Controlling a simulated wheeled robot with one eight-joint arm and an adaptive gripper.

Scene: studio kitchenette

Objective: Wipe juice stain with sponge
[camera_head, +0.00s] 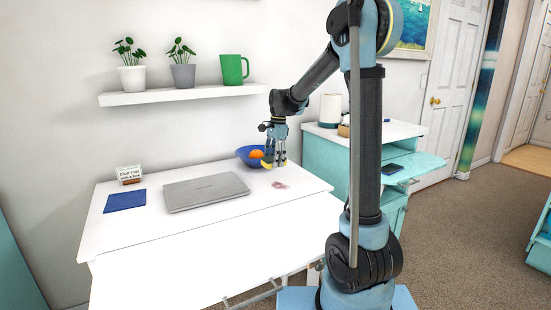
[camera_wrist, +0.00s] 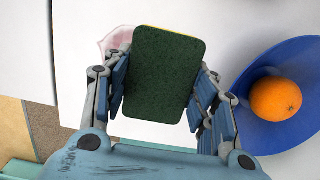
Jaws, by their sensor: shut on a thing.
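A sponge (camera_wrist: 160,80) with a dark green scouring face and a thin yellow edge is held between the fingers of my gripper (camera_wrist: 163,95). In the head view my gripper (camera_head: 275,160) points down over the white desk, in front of the blue bowl, and a bit of yellow shows at its fingertips. The juice stain (camera_head: 280,185) is a small pinkish patch on the desk, just right of and nearer than the gripper. In the wrist view the stain (camera_wrist: 115,42) shows as a pink patch, partly hidden behind the sponge and the left finger.
A blue bowl (camera_wrist: 292,62) with an orange (camera_wrist: 276,99) stands close beside my gripper. A closed laptop (camera_head: 205,191), a blue notebook (camera_head: 125,200) and a small sign (camera_head: 129,174) are on the desk. A shelf (camera_head: 180,95) with plants and a green mug hangs above.

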